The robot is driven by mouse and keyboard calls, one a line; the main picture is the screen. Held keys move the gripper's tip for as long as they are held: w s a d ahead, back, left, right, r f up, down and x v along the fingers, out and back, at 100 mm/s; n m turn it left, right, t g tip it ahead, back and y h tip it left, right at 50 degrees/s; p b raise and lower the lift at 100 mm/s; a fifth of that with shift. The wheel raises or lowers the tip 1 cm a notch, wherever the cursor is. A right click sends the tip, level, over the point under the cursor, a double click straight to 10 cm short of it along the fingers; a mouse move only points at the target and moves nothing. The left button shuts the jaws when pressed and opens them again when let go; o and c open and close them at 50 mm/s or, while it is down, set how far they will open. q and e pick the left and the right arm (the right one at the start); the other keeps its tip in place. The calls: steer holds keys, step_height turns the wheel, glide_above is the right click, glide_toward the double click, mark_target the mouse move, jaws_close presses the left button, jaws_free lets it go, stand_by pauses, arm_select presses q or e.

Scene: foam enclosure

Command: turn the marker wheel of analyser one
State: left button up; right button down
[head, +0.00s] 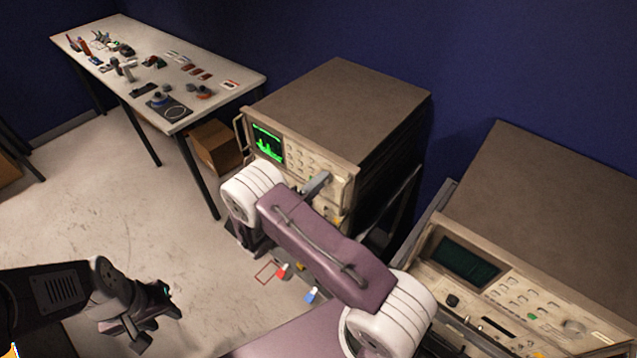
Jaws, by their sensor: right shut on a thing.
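One analyser (345,100) stands in the middle with a lit screen (268,143) showing a green trace. A second analyser (560,190) stands at the right with a dark screen; a round wheel (575,327) shows on its panel. I see no number on either. My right arm reaches over to the middle analyser's front. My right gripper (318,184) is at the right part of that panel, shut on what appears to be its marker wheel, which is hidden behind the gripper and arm. My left gripper (142,332) hangs low at the left, away from both analysers; its jaw opening is unclear.
A white table (225,78) with small tools and parts stands at the back left. A cardboard box (216,146) is beside it. Small red and blue items (311,295) lie below the middle analyser. Open floor (90,190) lies at the left.

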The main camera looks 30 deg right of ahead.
steer(key=shift+r, duration=0.1)
steer(key=c, duration=0.9)
jaws_free()
steer(key=shift+a, duration=0.1)
steer(key=shift+c, duration=0.2)
steer(key=shift+a, duration=0.1)
steer(key=b+v, duration=0.3)
steer(key=v, duration=0.6)
steer(key=shift+b, duration=0.3)
